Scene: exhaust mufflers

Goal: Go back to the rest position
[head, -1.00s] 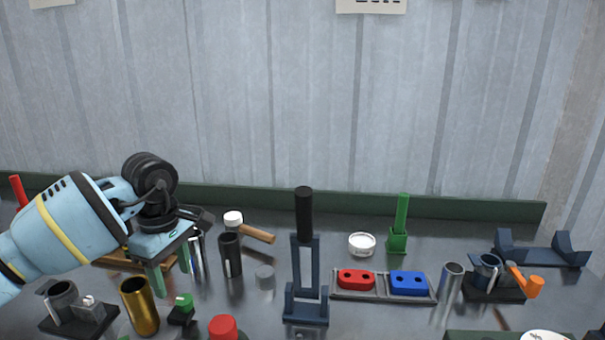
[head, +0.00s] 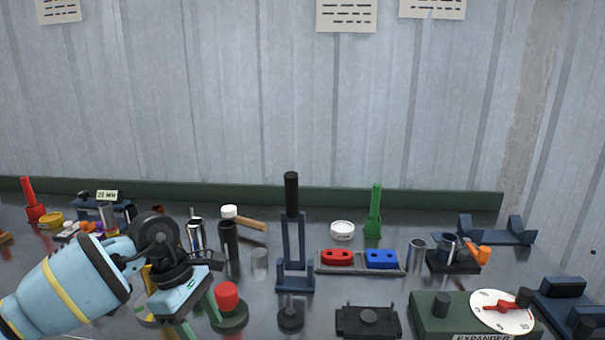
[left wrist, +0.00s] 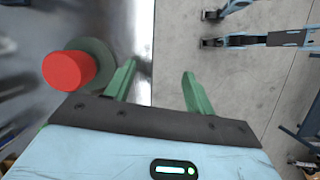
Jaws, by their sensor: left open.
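My left gripper (head: 196,312) comes in from the left in the head view, low at the front left of the grey workbench (head: 200,285). In the left wrist view, its two green fingers (left wrist: 157,85) are apart with nothing between them. The fingers lie over the bench's front edge and the concrete floor. The red button on its green base (head: 228,297) is just right of the gripper in the head view. The red button also shows in the left wrist view (left wrist: 69,70), left of the fingers and apart from them. My right gripper is in neither view.
A dark upright lever stand (head: 293,235) stands mid-bench. Behind and right are red (head: 337,257) and blue (head: 382,259) blocks on a tray. A green expander box with a dial (head: 470,318) is at the front right. Concrete floor (left wrist: 220,60) is open beyond the bench edge.

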